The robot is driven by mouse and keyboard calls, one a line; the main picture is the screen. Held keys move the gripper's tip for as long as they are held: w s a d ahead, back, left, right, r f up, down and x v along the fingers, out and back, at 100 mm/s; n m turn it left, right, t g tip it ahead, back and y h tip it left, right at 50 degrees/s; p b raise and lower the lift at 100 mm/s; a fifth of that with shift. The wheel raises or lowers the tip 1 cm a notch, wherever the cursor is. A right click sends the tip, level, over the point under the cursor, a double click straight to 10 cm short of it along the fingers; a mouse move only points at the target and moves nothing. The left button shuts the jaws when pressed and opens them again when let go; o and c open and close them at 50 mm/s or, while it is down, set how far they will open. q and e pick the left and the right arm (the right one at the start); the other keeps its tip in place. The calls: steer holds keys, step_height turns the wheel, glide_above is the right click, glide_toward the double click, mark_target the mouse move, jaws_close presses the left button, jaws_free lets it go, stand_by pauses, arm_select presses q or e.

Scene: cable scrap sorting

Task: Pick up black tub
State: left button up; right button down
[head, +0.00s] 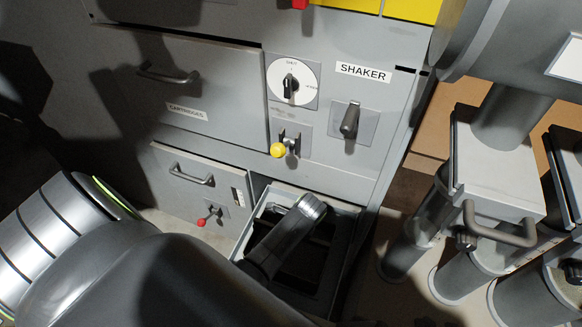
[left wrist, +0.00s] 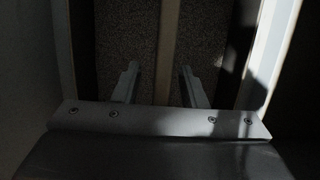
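A grey open-topped bin (head: 345,240) stands in the lower bay of the machine in the head view. Its inside is dark (head: 318,262), and I cannot make out a separate black tub there. My left arm reaches over it and hides much of it; the gripper's fingers do not show in the head view. In the left wrist view my left gripper (left wrist: 160,80) is open, with its two fingers apart. A pale strip (left wrist: 168,35) runs between them, with dark speckled surface (left wrist: 125,40) on both sides. No contact is visible. My right gripper is out of view.
The machine has a cartridges drawer (head: 205,90), a smaller drawer (head: 180,170) with a red-knobbed lever (head: 207,217), a dial (head: 291,83), a yellow knob (head: 278,150) and a shaker switch (head: 350,120). Grey cylinders (head: 415,225) stand close on the right.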

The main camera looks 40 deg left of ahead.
arm_select(q)
steer(key=shift+a+f, duration=0.1)
steer(key=shift+f, duration=0.25)
steer(key=shift+c, duration=0.2)
jaws_close()
stand_by(1.0)
steer(key=shift+r, duration=0.1)
